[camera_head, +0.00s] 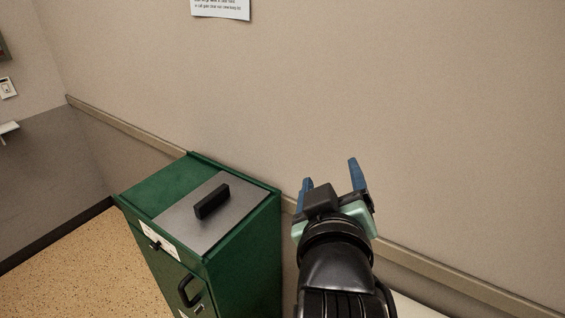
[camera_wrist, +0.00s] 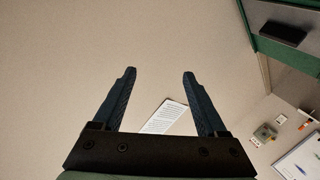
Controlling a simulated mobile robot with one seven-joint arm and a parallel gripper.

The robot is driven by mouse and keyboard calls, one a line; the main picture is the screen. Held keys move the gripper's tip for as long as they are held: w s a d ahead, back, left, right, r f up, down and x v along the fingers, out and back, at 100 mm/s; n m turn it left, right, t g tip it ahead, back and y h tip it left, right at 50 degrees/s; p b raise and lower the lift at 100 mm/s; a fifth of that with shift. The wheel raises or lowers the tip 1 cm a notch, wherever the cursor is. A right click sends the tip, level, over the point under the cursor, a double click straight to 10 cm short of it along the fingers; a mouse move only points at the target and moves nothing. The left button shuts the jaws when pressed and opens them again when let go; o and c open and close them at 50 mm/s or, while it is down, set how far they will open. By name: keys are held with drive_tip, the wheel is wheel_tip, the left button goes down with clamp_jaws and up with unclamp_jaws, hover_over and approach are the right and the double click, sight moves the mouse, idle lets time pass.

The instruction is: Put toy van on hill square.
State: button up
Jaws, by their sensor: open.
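My gripper (camera_head: 330,172) is raised in front of the beige wall, to the right of a green cabinet. Its two blue fingers are apart with nothing between them. In the wrist view my gripper (camera_wrist: 158,75) also shows open and empty, with the wall and a white paper behind it. I see no toy van and no hill square in either view.
The green cabinet (camera_head: 245,250) has a grey top plate with a black handle (camera_head: 212,201). A printed notice (camera_head: 221,8) hangs on the wall (camera_head: 400,90). Speckled floor (camera_head: 75,265) is clear at the left. A whiteboard (camera_wrist: 300,160) shows in the wrist view.

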drive_tip(key=s+a+r+m+t, duration=0.1)
drive_tip(key=s+r+t, duration=0.3)
drive_tip(key=r, duration=0.5)
drive_tip(key=s+a+r+m+t+y, duration=0.1)
drive_tip(key=s+a+r+m+t, duration=0.1)
drive_tip(key=r, duration=0.8)
drive_tip(key=s+a+r+m+t+y, duration=0.1)
drive_tip(key=s+a+r+t, duration=0.2)
drive_tip(key=r, duration=0.7)
drive_tip(key=s+t, duration=0.2)
drive_tip(key=s, duration=0.1)
drive_tip(key=shift+a+m+t, duration=0.3)
drive_tip(key=shift+a, duration=0.1)
drive_tip(key=shift+r, duration=0.1)
drive_tip(key=shift+c, duration=0.3)
